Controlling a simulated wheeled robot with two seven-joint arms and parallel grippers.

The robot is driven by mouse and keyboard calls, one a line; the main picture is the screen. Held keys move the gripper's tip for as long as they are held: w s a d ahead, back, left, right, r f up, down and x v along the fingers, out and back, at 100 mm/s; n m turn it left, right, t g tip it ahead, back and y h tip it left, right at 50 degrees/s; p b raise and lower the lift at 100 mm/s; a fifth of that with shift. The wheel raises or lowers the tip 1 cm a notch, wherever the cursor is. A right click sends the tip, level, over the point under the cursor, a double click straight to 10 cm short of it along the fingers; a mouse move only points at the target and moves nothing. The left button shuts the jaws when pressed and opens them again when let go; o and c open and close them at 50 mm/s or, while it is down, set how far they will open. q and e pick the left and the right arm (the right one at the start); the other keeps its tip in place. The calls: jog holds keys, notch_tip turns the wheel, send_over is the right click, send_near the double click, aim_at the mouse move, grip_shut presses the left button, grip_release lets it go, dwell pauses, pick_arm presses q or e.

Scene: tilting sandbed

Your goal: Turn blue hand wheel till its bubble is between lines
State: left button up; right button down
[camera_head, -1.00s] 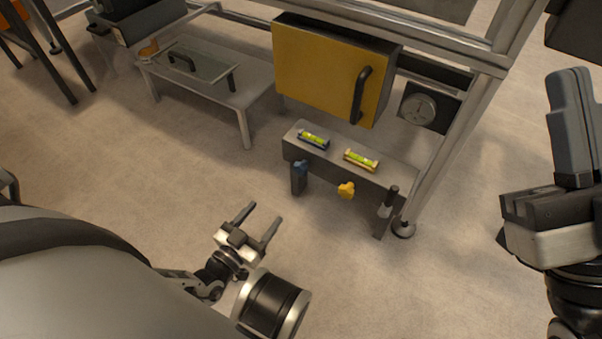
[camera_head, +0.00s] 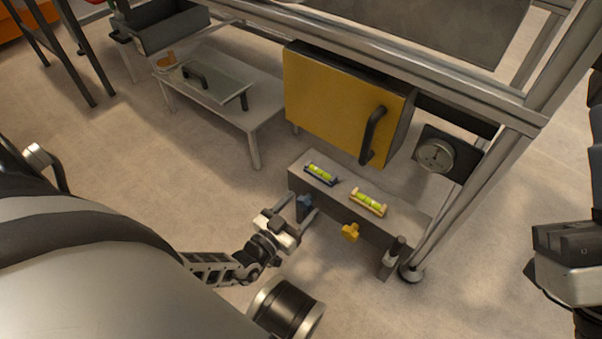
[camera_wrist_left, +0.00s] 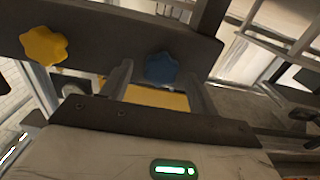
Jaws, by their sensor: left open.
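The blue hand wheel (camera_head: 305,202) is on the front of a grey beam, below a blue-framed level vial (camera_head: 321,173) with yellow-green fluid. The bubble's place between the lines is too small to tell. My left gripper (camera_head: 302,207) is open, its fingers on either side of the blue wheel. In the left wrist view the blue wheel (camera_wrist_left: 161,68) shows between the two finger tips, with no clear contact. My right gripper (camera_head: 568,262) is partly cut off at the right edge; its jaw state cannot be made out.
A yellow wheel (camera_head: 350,232) and yellow-framed vial (camera_head: 369,202) are to the right on the same beam (camera_head: 400,218). A dark handle (camera_head: 394,251) is at its right end. A yellow door (camera_head: 332,104) with a handle is behind. A frame post (camera_head: 455,205) stands at right.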

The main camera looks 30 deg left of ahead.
pick_arm(q)
jog(key=c, duration=0.9)
jog(key=shift+c, duration=0.2)
jog(key=shift+m, duration=0.3)
